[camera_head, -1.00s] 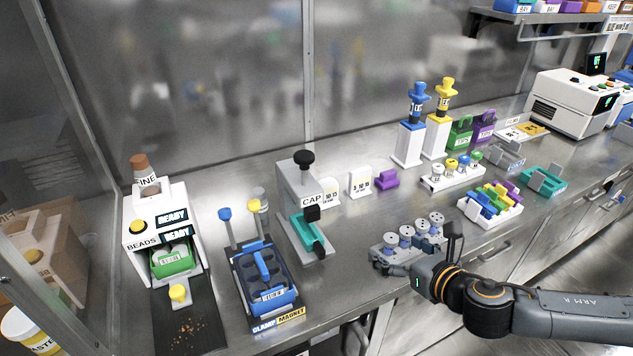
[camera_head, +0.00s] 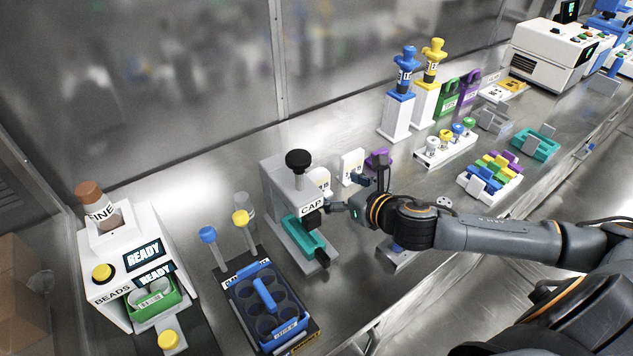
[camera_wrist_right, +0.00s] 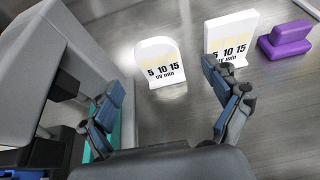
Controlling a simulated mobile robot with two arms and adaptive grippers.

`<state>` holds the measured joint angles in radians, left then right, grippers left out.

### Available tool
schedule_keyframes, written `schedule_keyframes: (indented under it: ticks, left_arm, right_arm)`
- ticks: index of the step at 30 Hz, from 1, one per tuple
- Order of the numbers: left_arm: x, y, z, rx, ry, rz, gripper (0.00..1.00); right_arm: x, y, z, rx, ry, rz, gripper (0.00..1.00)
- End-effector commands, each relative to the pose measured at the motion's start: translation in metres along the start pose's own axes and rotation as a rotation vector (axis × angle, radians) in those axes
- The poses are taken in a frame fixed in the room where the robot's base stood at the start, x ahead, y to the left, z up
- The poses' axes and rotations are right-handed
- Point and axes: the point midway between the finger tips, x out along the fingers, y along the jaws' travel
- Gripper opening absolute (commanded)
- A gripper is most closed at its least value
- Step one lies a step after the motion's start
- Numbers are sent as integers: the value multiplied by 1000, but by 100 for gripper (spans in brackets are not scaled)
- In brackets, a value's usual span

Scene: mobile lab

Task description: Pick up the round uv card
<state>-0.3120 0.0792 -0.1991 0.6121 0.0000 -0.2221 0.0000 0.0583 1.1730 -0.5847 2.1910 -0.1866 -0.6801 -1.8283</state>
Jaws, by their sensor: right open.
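The round uv card (camera_wrist_right: 160,62) is a white upright card with a rounded top, marked "5 10 15 UV min". It also shows in the head view (camera_head: 320,177), partly hidden behind the CAP press. A square-topped white uv card (camera_wrist_right: 231,36) stands to its right, and in the head view (camera_head: 352,163) too. My right gripper (camera_head: 346,195) is open and empty. In the right wrist view its fingers (camera_wrist_right: 163,80) are spread, with the round card beyond and between them, apart from both. My left gripper is not in view.
The grey CAP press (camera_head: 285,188) with a black knob stands close at the left of my right gripper. A purple block (camera_head: 378,158) sits beyond the square card. The grey rack (camera_head: 400,257) is partly under my right arm. Bare steel counter lies around the cards.

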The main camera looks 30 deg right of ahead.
Motion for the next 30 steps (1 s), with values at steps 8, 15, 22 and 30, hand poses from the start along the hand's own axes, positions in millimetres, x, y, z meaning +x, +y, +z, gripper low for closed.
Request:
schedule_keyframes:
  ticks: [8,15,22,30]
  left_arm:
    - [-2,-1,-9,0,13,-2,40]
    - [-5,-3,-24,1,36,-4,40]
    - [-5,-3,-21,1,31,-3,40]
    - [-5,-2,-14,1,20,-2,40]
  right_arm:
    - [31,1,0,1,0,2,89]
    - [60,4,-5,4,-1,1,89]
    - [82,4,-6,0,0,1,89]
    - [83,3,-7,-1,1,1,78]
